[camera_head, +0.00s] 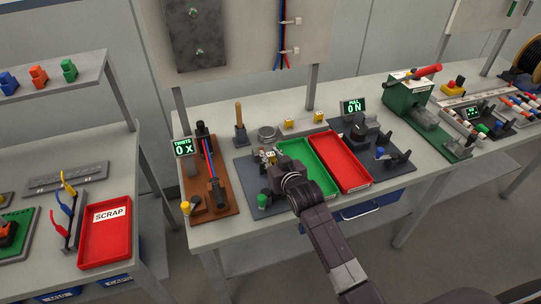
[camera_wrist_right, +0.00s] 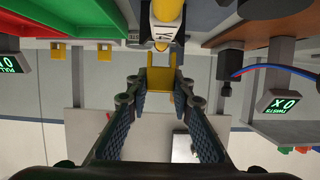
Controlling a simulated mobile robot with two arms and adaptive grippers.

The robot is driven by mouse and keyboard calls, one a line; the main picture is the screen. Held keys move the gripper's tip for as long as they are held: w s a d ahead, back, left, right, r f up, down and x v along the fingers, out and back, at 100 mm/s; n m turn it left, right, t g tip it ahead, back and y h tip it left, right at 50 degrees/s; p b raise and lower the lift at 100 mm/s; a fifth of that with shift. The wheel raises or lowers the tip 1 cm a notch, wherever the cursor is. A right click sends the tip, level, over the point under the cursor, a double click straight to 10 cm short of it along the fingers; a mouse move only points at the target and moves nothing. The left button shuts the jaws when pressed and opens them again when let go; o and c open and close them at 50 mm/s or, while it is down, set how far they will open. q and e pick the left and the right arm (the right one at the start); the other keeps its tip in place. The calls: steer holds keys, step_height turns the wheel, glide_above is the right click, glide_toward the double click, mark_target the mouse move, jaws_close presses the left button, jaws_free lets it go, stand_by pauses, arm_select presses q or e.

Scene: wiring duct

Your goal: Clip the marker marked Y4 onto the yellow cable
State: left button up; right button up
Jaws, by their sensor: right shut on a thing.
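My right gripper (camera_head: 271,160) is over the dark fixture plate (camera_head: 243,169), left of the green tray. In the right wrist view, its fingertips (camera_wrist_right: 159,80) are shut on a yellow marker block (camera_wrist_right: 160,77). Just beyond it is a white band (camera_wrist_right: 163,36) with black lettering; a Y is readable, the rest is unclear. The yellow cable (camera_wrist_right: 167,11) shows at the top edge, in line with the band and block. I cannot tell whether the marker is seated on the cable. In the head view, my gripper hides most of this spot. My left gripper is not in view.
A green tray (camera_head: 330,185) and a red tray (camera_head: 367,184) lie right of the gripper. A wooden-handled tool (camera_head: 240,120) and a brown twist fixture (camera_head: 226,207) stand to the left.

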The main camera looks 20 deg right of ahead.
steer(key=shift+p, duration=0.5)
stand_by(0.5)
steer(key=shift+s+f+b, duration=0.1)
steer(key=shift+f+b, duration=0.8)
steer(key=shift+f, duration=0.5)
steer(key=o, duration=0.8)
steer(key=shift+o, duration=0.2)
steer(key=v, duration=1.2)
